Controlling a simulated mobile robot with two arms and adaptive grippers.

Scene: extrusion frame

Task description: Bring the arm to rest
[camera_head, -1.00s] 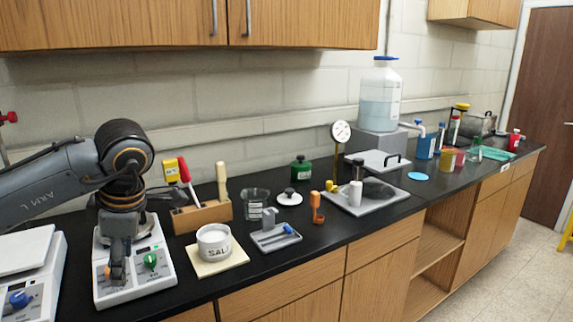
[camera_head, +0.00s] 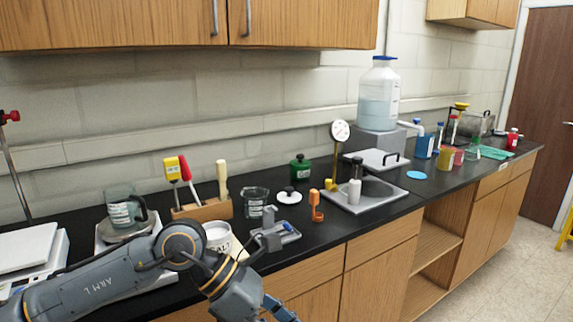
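My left arm (camera_head: 95,285) comes in from the lower left, low across the front of the counter. My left gripper (camera_head: 278,308) points down at the bottom edge, in front of the cabinet doors. It is partly cut off, so its opening is unclear, and I see nothing held in it. My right gripper is out of view.
My arm partly covers the white salt pot (camera_head: 217,236) and the stirrer plate bearing a glass beaker (camera_head: 120,209).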

